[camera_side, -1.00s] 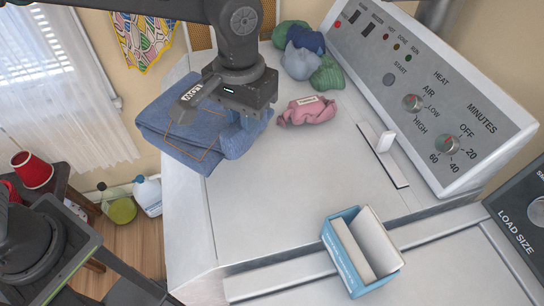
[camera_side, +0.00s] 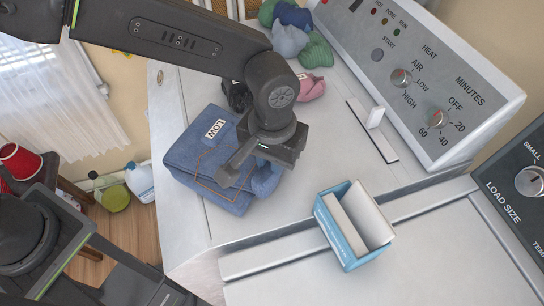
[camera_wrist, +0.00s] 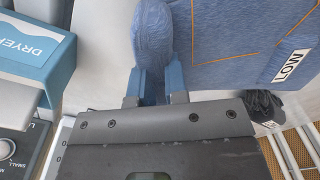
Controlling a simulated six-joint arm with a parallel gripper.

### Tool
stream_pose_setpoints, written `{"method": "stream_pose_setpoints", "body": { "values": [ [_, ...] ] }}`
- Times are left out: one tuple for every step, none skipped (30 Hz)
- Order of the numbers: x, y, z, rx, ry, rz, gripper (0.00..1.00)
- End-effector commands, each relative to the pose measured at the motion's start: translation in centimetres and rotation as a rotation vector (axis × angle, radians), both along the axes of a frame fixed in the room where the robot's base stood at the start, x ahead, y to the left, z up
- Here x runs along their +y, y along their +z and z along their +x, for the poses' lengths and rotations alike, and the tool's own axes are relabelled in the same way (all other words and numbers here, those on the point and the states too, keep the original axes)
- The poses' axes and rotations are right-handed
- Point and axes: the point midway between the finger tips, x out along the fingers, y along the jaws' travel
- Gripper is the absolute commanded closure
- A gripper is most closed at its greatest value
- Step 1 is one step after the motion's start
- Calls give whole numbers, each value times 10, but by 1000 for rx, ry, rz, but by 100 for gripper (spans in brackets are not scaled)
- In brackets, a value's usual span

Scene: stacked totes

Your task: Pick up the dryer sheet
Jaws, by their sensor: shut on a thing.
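In the wrist view the box (camera_wrist: 33,50) is at the upper left and reads "DRYER". My gripper (camera_side: 262,172) is left of the box, shut on the folded blue jeans (camera_side: 196,160) with a "LOW" label. In the wrist view my gripper (camera_wrist: 153,82) pinches a rounded fold of the jeans (camera_wrist: 225,38) between blue fingers. I cannot tell whether the jeans are off the surface.
Bundled clothes (camera_side: 290,40) and a pink cloth (camera_side: 311,87) lie at the back. The control panel (camera_side: 430,70) rises at the right, with a white upright tab (camera_side: 376,117) before it. The dryer top (camera_side: 335,130) between them is clear.

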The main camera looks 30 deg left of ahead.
Motion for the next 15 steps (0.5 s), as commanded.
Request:
{"method": "stream_pose_setpoints", "body": {
  "values": [
    [0, 1, 0, -2, 0, -1, 100],
    [0, 1, 0, -2, 0, -1, 100],
    [0, 1, 0, -2, 0, -1, 100],
    [0, 1, 0, -2, 0, -1, 100],
    [0, 1, 0, -2, 0, -1, 100],
    [0, 1, 0, -2, 0, -1, 100],
    [0, 1, 0, -1, 0, -1, 100],
    [0, 0, 0, -1, 0, -1, 100],
    [0, -1, 0, -1, 0, -1, 100],
    [0, -3, 0, 0, 0, 0, 85],
    [0, -2, 0, 0, 0, 0, 83],
    [0, -2, 0, 0, 0, 0, 79],
    [0, -2, 0, 0, 0, 0, 76],
    [0, -2, 0, 0, 0, 0, 73],
    [0, -2, 0, 0, 0, 0, 69]
  ]
}}
